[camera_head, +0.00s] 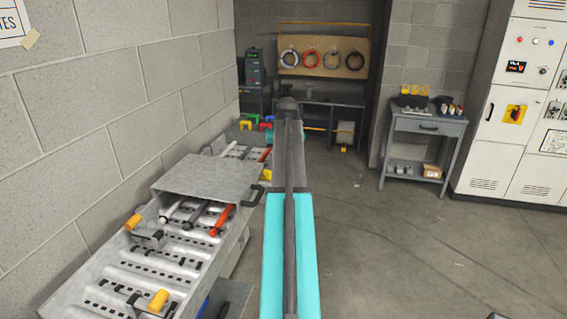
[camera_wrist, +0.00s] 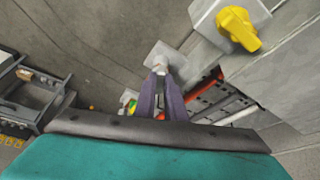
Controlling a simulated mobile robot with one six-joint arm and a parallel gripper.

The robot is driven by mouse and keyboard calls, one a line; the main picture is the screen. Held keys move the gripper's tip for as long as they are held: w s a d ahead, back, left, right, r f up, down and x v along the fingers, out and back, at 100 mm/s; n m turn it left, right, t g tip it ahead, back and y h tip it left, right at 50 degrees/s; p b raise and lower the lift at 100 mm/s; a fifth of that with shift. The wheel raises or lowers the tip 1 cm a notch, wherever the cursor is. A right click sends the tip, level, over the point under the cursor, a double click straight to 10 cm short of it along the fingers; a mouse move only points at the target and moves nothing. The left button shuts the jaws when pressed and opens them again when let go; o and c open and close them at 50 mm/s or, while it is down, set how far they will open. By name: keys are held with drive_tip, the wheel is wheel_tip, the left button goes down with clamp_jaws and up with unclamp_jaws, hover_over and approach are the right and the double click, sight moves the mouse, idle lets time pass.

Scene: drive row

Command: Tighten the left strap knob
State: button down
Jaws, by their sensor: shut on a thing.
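My gripper (camera_wrist: 161,71) shows in the wrist view, its two dark fingers close together. The fingertips are shut at a pale square block (camera_wrist: 178,59). What they grip, taken as the left strap knob, is almost wholly hidden between them. A second pale block to the upper right carries a yellow knob (camera_wrist: 240,28) with a bar-shaped grip, apart from my gripper. In the head view my turquoise arm reaches straight ahead and hides the gripper. A yellow knob-like part (camera_head: 265,175) shows just left of the arm.
A metal rack (camera_head: 95,277) with slotted channels, bars and yellow-ended handles runs along the left wall. A raised grey cover (camera_head: 207,178) spans it. A small grey table (camera_head: 428,126) and white cabinets (camera_head: 517,100) stand right. The floor between is clear.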

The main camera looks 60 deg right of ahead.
drive_tip(key=m, duration=0.2)
drive_tip(key=m+g+h+b, duration=0.1)
drive_tip(key=m, duration=0.1)
drive_tip(key=shift+w+a, duration=0.15)
drive_tip(key=shift+w, duration=0.2)
drive_tip(key=m, duration=0.1)
drive_tip(key=m+g+b, duration=0.1)
drive_tip(key=m, duration=0.1)
drive_tip(key=shift+w+g+b, duration=0.25)
drive_tip(key=shift+g+b, duration=0.05)
drive_tip(key=m, duration=0.1)
drive_tip(key=m+g+b, duration=0.1)
drive_tip(key=m, duration=0.1)
drive_tip(key=m+g+b, duration=0.1)
drive_tip(key=m, duration=0.1)
drive_tip(key=shift+w, duration=0.35)
drive_tip(key=shift+w+m+g+b, duration=0.1)
drive_tip(key=shift+m+g+b, duration=0.35)
drive_tip(key=shift+m, duration=0.95)
drive_tip(key=c, duration=1.8)
unclamp_jaws()
drive_tip(key=shift+r, duration=0.1)
